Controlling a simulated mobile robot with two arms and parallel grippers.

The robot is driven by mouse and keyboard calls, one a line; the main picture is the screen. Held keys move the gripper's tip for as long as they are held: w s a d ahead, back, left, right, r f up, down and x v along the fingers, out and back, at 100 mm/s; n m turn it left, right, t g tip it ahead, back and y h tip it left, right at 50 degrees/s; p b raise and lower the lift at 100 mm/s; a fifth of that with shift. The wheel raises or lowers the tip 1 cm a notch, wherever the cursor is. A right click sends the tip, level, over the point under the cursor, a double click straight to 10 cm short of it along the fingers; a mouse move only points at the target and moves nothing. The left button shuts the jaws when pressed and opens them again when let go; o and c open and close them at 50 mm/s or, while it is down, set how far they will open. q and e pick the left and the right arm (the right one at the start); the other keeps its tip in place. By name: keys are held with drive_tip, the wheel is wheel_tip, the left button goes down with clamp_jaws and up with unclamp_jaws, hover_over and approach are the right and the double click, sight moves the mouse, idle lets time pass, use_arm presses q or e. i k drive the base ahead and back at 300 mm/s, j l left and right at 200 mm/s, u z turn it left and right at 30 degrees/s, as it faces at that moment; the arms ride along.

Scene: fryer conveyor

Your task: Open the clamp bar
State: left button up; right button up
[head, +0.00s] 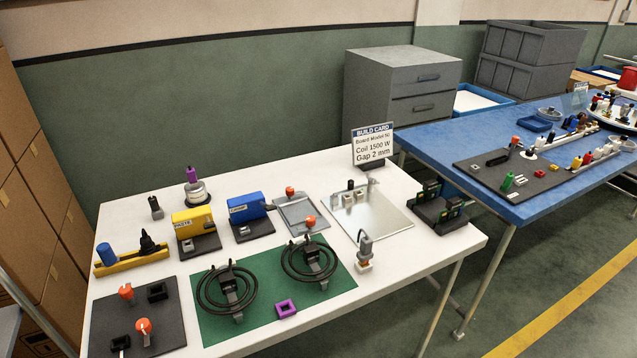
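I cannot tell for sure which part is the clamp bar. A grey plate fixture (292,208) with two orange-red knobs, one at its back and one at its front, stands in the middle of the white table. A dark plate (160,331) at the front left also carries orange-red knobs and small black blocks. Two black coils (226,307) (329,261) lie on a green mat (212,331), each with a dark bracket across it. Neither gripper is in view.
The white table (320,160) also holds a yellow PASTE unit (190,222), a blue CRIMP unit (247,207), a shiny metal plate (380,227), a purple ring (286,309) and a build card (373,146). A blue table (440,135) stands at the right.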

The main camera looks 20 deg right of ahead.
sight(350, 187)
drive_tip(key=l+u, duration=0.9)
drive_tip(key=k+l, duration=0.05)
drive_tip(key=l, duration=0.05)
